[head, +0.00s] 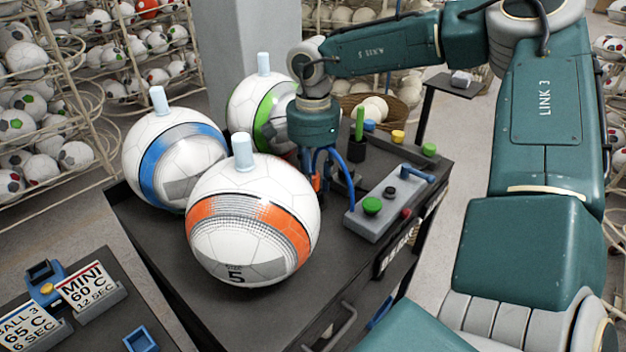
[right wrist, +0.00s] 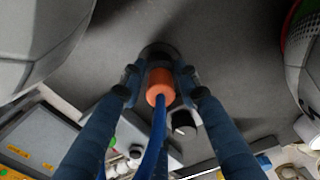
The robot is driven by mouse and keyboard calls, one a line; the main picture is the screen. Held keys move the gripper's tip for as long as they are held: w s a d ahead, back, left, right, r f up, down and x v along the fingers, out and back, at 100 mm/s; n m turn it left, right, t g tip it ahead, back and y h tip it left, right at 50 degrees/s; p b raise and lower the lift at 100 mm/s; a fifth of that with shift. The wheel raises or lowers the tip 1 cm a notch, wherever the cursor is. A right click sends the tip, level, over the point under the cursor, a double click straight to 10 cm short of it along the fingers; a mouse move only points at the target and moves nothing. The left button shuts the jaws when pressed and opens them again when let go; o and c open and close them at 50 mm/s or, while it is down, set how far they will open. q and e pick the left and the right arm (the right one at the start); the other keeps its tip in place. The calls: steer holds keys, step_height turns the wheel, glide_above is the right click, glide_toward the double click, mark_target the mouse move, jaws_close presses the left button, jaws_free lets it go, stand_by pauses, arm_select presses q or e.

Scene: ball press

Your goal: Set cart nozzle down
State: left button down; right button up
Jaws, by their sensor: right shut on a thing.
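My right gripper (head: 323,180) points down over the dark cart (head: 290,311), between the balls and a grey control box. It is shut on the orange cart nozzle (head: 315,182), which is mostly hidden by the fingers in the head view. In the right wrist view, the nozzle (right wrist: 160,86) sits between both fingertips, with a blue hose (right wrist: 157,128) running from it towards the camera. A dark round piece (right wrist: 158,50) shows just beyond the nozzle. I cannot tell whether the nozzle touches anything below. My left gripper is not in view.
Orange-banded (head: 252,222), blue-banded (head: 165,158) and green-banded (head: 255,110) balls stand left of the gripper, each with a pale plug on top. The control box (head: 365,228) and a green stick (head: 359,122) stand to its right. A sign table (head: 95,325) is front left.

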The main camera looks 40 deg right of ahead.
steer(key=shift+f, duration=0.15)
steer(key=o, duration=1)
steer(key=shift+o, duration=1)
steer(key=shift+r, duration=0.3)
step_height(320, 180, up, 10)
steer(key=shift+r+b, duration=0.25)
steer(key=shift+b, duration=1)
steer(key=shift+r, duration=0.65)
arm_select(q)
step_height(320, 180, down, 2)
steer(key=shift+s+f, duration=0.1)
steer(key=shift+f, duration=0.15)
